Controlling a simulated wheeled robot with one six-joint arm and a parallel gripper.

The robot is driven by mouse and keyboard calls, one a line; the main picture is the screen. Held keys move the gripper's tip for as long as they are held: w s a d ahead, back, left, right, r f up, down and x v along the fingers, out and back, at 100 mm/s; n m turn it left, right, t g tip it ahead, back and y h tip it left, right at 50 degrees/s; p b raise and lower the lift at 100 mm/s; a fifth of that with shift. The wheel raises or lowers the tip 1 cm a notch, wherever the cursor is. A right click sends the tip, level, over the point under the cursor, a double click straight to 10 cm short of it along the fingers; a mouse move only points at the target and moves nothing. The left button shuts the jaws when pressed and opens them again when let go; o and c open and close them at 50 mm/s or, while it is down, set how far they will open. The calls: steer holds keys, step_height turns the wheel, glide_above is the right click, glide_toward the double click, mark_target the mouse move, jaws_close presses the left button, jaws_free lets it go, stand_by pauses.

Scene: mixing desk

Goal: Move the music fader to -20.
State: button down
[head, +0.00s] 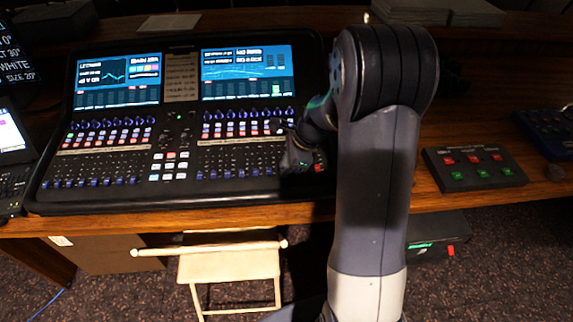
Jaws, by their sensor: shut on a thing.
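The mixing desk (120,160) stands on the wooden table, with two lit screens at its back and two banks of faders with blue caps along its front. My gripper (297,160) is over the right end of the right fader bank, partly behind my own arm. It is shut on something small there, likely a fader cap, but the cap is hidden. I cannot read which fader is labelled music, nor its scale. The visible faders of the right bank (225,172) stand near the lower part of their slots.
A black button box (474,168) with red and green buttons lies to the right on the table. Another dark box (548,130) is at the far right edge. A wooden folding stool (228,264) stands in front of the table. A lit tablet (12,137) is at the left.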

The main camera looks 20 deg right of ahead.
steer(key=shift+w+d+r+p, duration=0.1)
steer(key=shift+w+d+p, duration=0.1)
steer(key=shift+w, duration=0.45)
steer(key=shift+w+d+r+p, duration=0.1)
steer(key=shift+w+p, duration=0.15)
steer(key=shift+w, duration=0.35)
steer(key=shift+w+d+p, duration=0.1)
steer(key=shift+w+p, duration=0.1)
steer(key=shift+w, duration=0.45)
steer(key=c, duration=1.2)
jaws_free()
steer(key=shift+c, duration=0.2)
steer(key=shift+r, duration=0.1)
steer(key=b+v, duration=0.1)
steer(key=v, duration=0.9)
steer(key=shift+d+r, duration=0.15)
steer(key=shift+r, duration=0.15)
